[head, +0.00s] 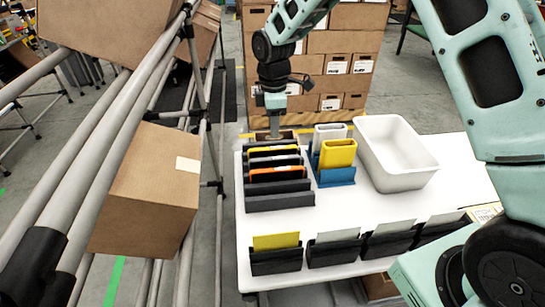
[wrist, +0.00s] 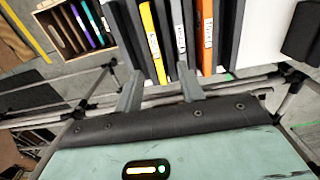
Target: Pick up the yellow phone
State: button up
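A thin yellow phone (head: 272,151) stands on edge in a dark slotted rack (head: 280,202) on the white table. In the wrist view the yellow phone (wrist: 153,42) shows beside a grey one (wrist: 178,35) and an orange one (wrist: 206,35). My gripper (head: 274,128) points down at the far end of the rack. In the wrist view my gripper (wrist: 160,88) has its two fingers apart. The near end of the yellow phone appears between the fingertips in that picture. I cannot tell the height gap, and no grip on it shows.
A blue holder (head: 337,177) with yellow and white items stands right of the rack, beside a white bin (head: 397,152). Black holders (head: 276,262) line the table's front. Tilted cartons (head: 148,190) and metal rails are at left. A wooden box (wrist: 88,42) holds coloured items.

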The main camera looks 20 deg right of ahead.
aim_at(273, 147)
notch_tip(273, 147, down, 3)
jog(key=shift+f, duration=0.2)
jog(key=f, duration=0.4)
jog(key=shift+w+f, duration=0.35)
jog(key=shift+f, duration=0.05)
grip_shut()
